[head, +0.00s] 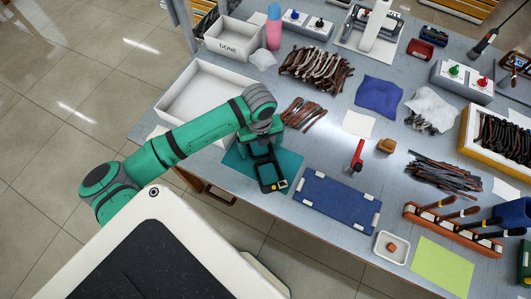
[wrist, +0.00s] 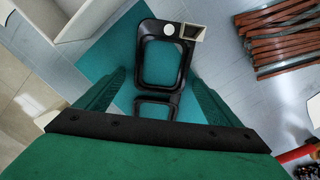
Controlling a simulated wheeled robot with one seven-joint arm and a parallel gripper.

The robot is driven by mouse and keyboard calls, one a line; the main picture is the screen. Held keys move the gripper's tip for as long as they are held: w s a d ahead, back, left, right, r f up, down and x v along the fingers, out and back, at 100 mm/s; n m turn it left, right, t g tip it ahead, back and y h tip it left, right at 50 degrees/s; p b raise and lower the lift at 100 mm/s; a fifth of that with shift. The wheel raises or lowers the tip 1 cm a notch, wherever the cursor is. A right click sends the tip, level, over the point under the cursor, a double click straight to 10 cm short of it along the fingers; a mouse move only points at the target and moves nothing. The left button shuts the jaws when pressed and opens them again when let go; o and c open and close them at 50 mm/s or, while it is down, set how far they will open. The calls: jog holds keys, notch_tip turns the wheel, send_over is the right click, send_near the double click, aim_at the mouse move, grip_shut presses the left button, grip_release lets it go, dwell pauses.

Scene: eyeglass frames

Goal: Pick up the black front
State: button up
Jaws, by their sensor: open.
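The black front (wrist: 183,75) is a black eyeglass frame piece with two lens openings. It lies on the teal mat (wrist: 108,45), with a white round spot and a pale square part at its far end. In the head view the black front (head: 262,184) shows at the mat's lower edge, just below my gripper (head: 261,150). In the wrist view my gripper (wrist: 158,95) is open, its green fingers on either side of the front's nearer opening. No contact between the fingers and the front is visible. The front's near end is partly hidden by my gripper's body.
A blue tray (head: 314,205) lies right of the teal mat. A white open box (head: 165,108) stands to the left, with the DONE box (head: 211,46) behind it. A bundle of brown strips (head: 304,126) lies behind the mat. A red-handled tool (head: 356,154) lies further right.

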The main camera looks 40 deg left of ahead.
aim_at(259, 162)
jog(key=shift+c, duration=0.4)
jog(key=c, duration=1.1)
jog(key=shift+r, duration=0.1)
jog(key=shift+r, duration=0.45)
notch_tip(259, 162, up, 2)
jog(key=shift+r, duration=0.1)
jog(key=s+d+r, duration=0.7)
jog(key=s+r, duration=0.2)
jog(key=s, duration=0.3)
jog(key=shift+d+r, duration=0.15)
jog(key=shift+r, duration=0.25)
